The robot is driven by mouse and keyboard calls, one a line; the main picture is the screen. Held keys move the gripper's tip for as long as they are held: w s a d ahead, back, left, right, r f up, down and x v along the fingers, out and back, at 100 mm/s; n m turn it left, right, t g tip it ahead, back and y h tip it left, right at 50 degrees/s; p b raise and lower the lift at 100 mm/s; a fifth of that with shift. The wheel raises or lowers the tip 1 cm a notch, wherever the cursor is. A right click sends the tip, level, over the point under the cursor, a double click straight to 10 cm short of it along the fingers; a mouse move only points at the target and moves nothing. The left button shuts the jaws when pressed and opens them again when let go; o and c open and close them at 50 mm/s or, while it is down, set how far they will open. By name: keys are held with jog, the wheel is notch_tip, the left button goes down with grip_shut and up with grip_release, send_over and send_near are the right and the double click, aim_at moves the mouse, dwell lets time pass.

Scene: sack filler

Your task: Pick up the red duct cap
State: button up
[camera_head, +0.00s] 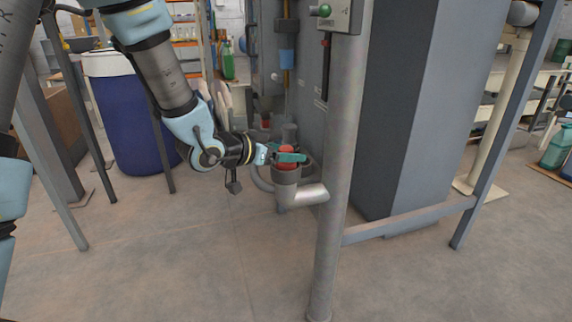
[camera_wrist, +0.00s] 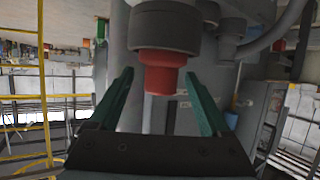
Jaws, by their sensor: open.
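The red duct cap (camera_head: 286,164) sits on the upturned mouth of a grey pipe elbow (camera_head: 288,180) at the machine's foot. In the wrist view the cap (camera_wrist: 160,76) shows as a stepped red cylinder against the dark round pipe mouth (camera_wrist: 163,28). My gripper (camera_head: 289,157) is at the cap in the head view, and its green fingers hide part of it. In the wrist view my gripper (camera_wrist: 161,73) is open, with one fingertip on each side of the cap and a visible gap on both sides.
A thick grey post (camera_head: 342,160) stands just right of the elbow. The large grey machine cabinet (camera_head: 400,110) is behind it. A blue drum (camera_head: 128,120) stands at the left. The floor (camera_head: 190,260) in front is clear.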

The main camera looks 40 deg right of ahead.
jog(key=x, duration=0.3)
jog(key=shift+d+f, duration=0.2)
grip_shut()
dwell(0.5)
